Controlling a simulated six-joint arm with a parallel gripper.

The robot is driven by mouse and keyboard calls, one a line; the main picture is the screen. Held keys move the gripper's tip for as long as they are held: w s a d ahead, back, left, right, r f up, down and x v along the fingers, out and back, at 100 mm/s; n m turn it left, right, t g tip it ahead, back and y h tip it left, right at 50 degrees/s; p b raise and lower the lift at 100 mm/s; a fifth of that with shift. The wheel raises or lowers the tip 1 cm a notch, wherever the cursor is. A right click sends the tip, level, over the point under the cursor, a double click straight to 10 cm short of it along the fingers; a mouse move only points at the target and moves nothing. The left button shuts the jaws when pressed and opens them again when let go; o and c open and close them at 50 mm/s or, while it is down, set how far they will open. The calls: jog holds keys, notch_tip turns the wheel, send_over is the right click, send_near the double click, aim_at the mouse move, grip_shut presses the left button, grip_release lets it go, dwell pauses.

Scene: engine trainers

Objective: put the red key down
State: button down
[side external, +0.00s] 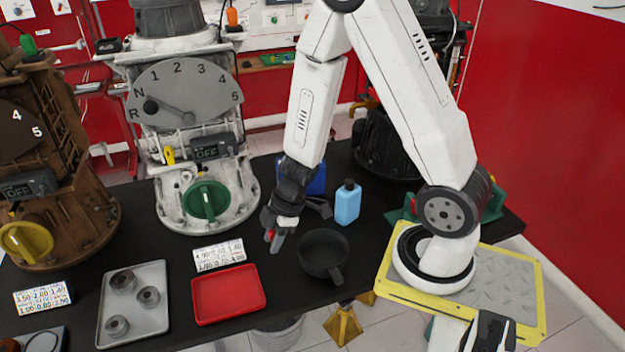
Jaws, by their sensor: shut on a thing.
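My gripper (274,240) points down above the black table, between the white engine trainer and the black pan. It is shut on the red key (269,235), of which only a small red part shows at the fingertips. The rest of the key is hidden by the fingers. I cannot tell how far the key is above the table.
A red tray (229,294) lies empty in front of the gripper. A grey tray (133,330) with metal rings is left of it. A black pan (323,252) and blue bottle (348,203) stand to the right. The white engine trainer (190,140) is to the left.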

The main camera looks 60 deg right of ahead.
aim_at(273, 230)
jog(key=shift+r, duration=2.65)
jog(key=shift+d, duration=0.1)
jog(key=shift+s+d+f, duration=0.15)
jog(key=shift+d, duration=0.25)
jog(key=s+d+f+m+h, duration=0.1)
jog(key=s+d+f+m, duration=0.1)
jog(key=d, duration=0.3)
jog(key=s+d+f+m+t, duration=0.1)
jog(key=s+d+f+m, duration=0.1)
jog(key=s+d, duration=0.3)
jog(key=shift+d+f+m+h, duration=0.25)
jog(key=shift+d+m+h, duration=0.15)
jog(key=shift+d+m, duration=0.4)
